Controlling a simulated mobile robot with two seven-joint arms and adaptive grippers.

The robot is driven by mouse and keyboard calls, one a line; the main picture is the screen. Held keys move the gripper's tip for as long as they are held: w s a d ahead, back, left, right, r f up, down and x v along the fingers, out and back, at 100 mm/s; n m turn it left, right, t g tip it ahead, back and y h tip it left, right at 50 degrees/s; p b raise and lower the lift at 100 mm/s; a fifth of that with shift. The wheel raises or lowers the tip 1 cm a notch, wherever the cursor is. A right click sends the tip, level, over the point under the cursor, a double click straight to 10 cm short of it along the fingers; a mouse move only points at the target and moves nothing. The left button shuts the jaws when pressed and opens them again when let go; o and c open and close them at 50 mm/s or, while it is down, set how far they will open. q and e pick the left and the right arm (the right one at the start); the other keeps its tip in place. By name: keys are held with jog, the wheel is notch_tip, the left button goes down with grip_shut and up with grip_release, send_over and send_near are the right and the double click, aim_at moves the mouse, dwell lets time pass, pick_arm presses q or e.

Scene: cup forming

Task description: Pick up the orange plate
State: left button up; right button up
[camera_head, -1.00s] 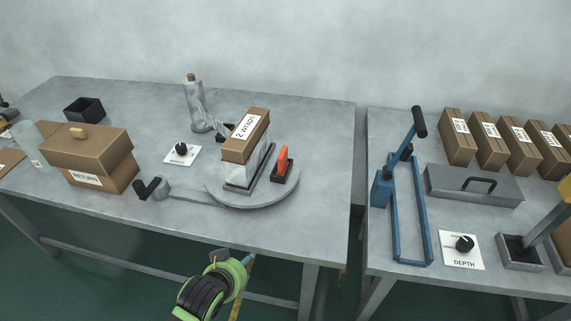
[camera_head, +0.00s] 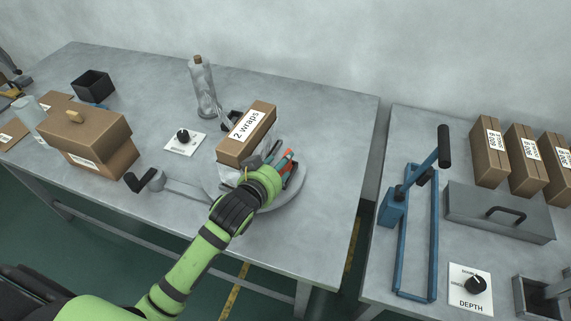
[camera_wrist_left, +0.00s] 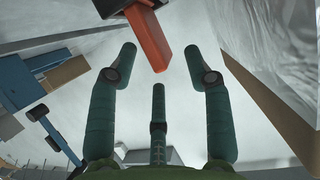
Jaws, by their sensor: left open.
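The orange plate (camera_head: 291,155) stands upright on the right part of the round grey turntable (camera_head: 292,196), beside the box labelled "2 wraps" (camera_head: 246,134). My left gripper (camera_head: 276,160) is at the plate and hides much of it and its dark holder in the head view. In the left wrist view the orange plate (camera_wrist_left: 150,38) reaches down toward the gap between the fingers of my open left gripper (camera_wrist_left: 162,72). I cannot tell whether a finger touches it. My right gripper is not in view.
A clear wrapped block stands close beside the plate. A bottle (camera_head: 202,88), a dial card (camera_head: 184,140) and the return box (camera_head: 88,145) are on the same table. A blue lever tool (camera_head: 415,230) and a grey case (camera_head: 498,212) are on the right table.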

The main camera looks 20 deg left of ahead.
pick_arm(q)
jog(key=x, duration=0.2)
jog(key=shift+w+d, duration=0.2)
jog(key=shift+w, duration=0.2)
jog(key=shift+x, duration=0.9)
jog(key=shift+s+f, duration=0.1)
grip_shut()
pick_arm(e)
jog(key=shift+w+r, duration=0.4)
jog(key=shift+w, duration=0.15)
